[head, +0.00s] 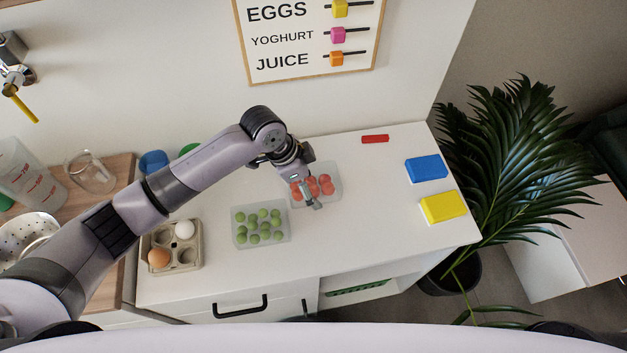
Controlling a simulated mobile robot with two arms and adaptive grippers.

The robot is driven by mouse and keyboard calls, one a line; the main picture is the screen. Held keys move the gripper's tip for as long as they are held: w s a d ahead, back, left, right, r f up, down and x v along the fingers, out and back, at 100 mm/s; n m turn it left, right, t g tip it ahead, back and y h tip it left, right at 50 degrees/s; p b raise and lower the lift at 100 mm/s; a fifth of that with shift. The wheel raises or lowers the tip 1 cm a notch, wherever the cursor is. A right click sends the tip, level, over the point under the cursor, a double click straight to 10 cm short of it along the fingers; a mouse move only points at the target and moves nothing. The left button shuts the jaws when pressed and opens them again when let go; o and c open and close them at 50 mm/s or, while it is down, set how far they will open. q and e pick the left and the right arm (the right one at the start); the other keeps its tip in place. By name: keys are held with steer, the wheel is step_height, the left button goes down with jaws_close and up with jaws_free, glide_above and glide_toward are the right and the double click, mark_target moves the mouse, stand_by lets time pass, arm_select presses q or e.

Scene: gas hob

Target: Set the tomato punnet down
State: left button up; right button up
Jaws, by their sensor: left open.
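The tomato punnet (330,192) is a clear tray of several red tomatoes on the white counter, right of a punnet of green fruit. It looks level and appears to rest on the countertop. My left gripper (309,191) is over its left part, fingers pointing down at the punnet. The gripper is open, and its fingers and wrist hide some of the tomatoes and the left rim. Whether a finger touches the punnet cannot be told. My right gripper is not in view.
The green-fruit punnet (261,242) and an egg carton (189,258) stand to the left. A blue block (426,168), a yellow block (443,207) and a red piece (375,138) lie to the right. The counter between the tomatoes and the blocks is clear.

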arm_select(q)
steer(key=shift+x, duration=0.75)
steer(key=shift+c, duration=0.4)
steer(key=c, duration=1.4)
steer(key=shift+r, duration=0.1)
steer(key=shift+c, duration=0.6)
steer(key=shift+r, duration=0.1)
